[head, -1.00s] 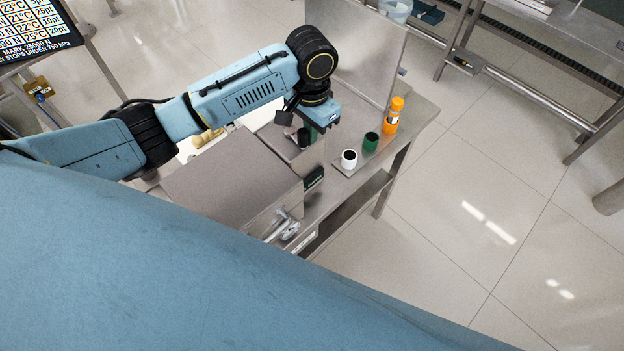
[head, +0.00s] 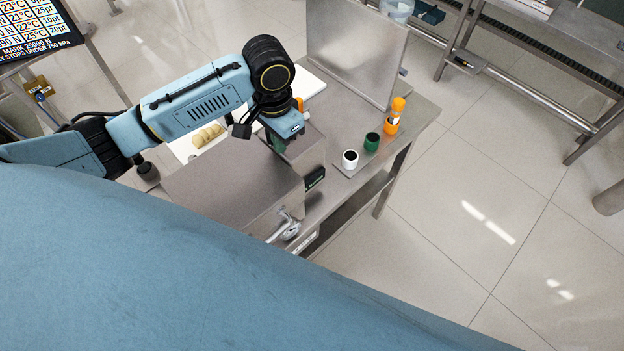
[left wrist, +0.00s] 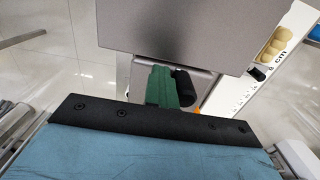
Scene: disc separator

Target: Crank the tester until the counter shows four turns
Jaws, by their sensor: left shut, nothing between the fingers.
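The tester appears to be the grey steel box (head: 230,175) on the bench, with a small dark display (head: 315,178) on its right side; I cannot read its number. A silver lever-like part (head: 287,228) sits low on its near side. My left gripper (head: 278,143) is shut and empty over the far edge of the box; its arm partly hides it. In the left wrist view, its green fingers (left wrist: 160,86) are beside a black cylindrical knob (left wrist: 186,88), which may be the crank's grip. I cannot tell whether they touch. My right gripper is out of view.
A white cup (head: 350,159), a green cup (head: 371,142) and an orange bottle (head: 394,116) stand along the bench's right side. An upright steel panel (head: 355,50) rises behind. Tan rolls (head: 207,135) lie on a white board left of my gripper. Open floor lies right.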

